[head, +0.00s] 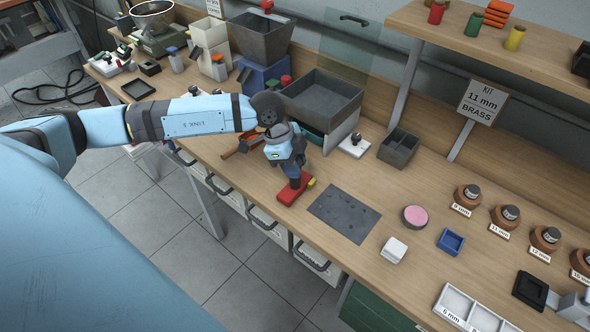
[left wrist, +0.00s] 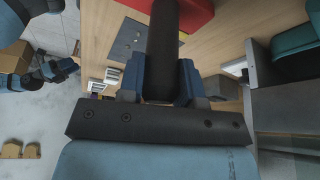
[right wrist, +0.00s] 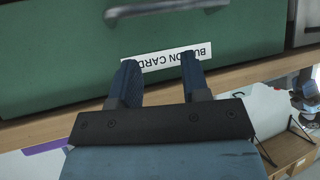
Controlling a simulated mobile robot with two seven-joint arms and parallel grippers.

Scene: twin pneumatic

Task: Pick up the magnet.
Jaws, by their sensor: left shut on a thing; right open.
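The magnet appears to be the red block (head: 292,190) with a dark upright handle, near the bench's front edge, left of the dark grey mat. My left gripper (head: 297,172) is directly above the red block, pointing down. In the left wrist view the black handle (left wrist: 164,40) stands between the fingers of my left gripper (left wrist: 161,82), which is shut on it. The red body (left wrist: 185,12) shows at the top there. I cannot tell whether the block touches the bench. My right gripper (right wrist: 160,75) is open and empty, facing a green drawer front.
The dark grey mat (head: 345,213) lies right of the red block. Beyond it are a pink round pad (head: 415,216), a blue tray (head: 451,241) and a white block (head: 394,250). A grey bin (head: 322,98) stands behind. The green drawer (right wrist: 200,30) has a metal handle.

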